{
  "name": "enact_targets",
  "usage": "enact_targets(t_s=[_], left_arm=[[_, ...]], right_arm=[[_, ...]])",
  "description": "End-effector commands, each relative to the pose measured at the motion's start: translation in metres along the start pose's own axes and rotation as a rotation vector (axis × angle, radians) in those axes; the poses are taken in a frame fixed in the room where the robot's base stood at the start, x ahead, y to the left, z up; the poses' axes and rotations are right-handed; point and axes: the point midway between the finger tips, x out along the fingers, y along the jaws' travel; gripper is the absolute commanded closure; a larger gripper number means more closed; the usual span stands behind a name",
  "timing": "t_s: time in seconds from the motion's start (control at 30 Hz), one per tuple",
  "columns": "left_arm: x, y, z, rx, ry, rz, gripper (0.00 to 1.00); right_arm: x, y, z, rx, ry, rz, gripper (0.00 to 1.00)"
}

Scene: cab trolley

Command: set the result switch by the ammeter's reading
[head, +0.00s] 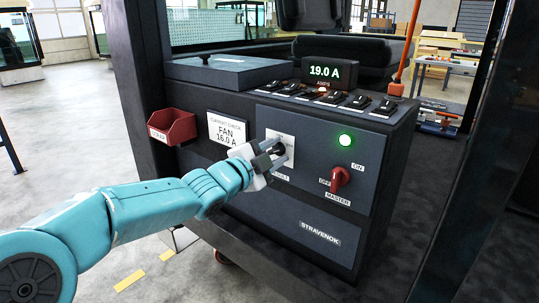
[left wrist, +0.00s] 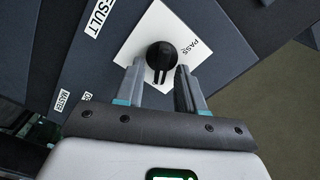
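The ammeter (head: 330,72) on top of the console reads 19.0 A in green digits. A white card (head: 227,130) on the front reads "CURRENT CHECK FAN 16.0 A". The result switch is a black round knob (left wrist: 161,55) on a white plate (left wrist: 207,62) with "PASS" legible on it; the other marking is hidden. A "RESULT" label (left wrist: 100,17) is beside it. My left gripper (head: 278,151) is at the switch, its fingers apart on either side of the knob; it also shows in the left wrist view (left wrist: 160,72). I cannot tell whether they touch it. My right gripper is out of view.
A row of black rocker switches (head: 332,97) lines the console top. A red scrap bin (head: 173,127) hangs at the left.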

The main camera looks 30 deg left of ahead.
Motion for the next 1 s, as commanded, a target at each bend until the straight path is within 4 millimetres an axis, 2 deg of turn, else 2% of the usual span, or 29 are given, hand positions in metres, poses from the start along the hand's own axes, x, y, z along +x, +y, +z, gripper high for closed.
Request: enact_targets(t_s=[0.17,0.5,0.7,0.83,1.0], left_arm=[[-0.019,-0.002,0.001,0.0,-0.003,-0.003,0.62],[-0.108,-0.003,0.0,0.002,-0.005,-0.004,0.62],[-0.146,-0.002,0.001,0.002,-0.005,-0.002,0.62],[-0.159,-0.001,0.001,0.001,-0.003,-0.002,0.62],[-0.163,0.0,0.0,0.001,0.001,0.0,0.62]], right_arm=[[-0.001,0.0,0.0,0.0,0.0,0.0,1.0],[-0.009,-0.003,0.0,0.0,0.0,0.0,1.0],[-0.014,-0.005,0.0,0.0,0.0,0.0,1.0],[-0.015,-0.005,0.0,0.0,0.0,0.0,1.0],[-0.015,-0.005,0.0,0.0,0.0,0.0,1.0]])
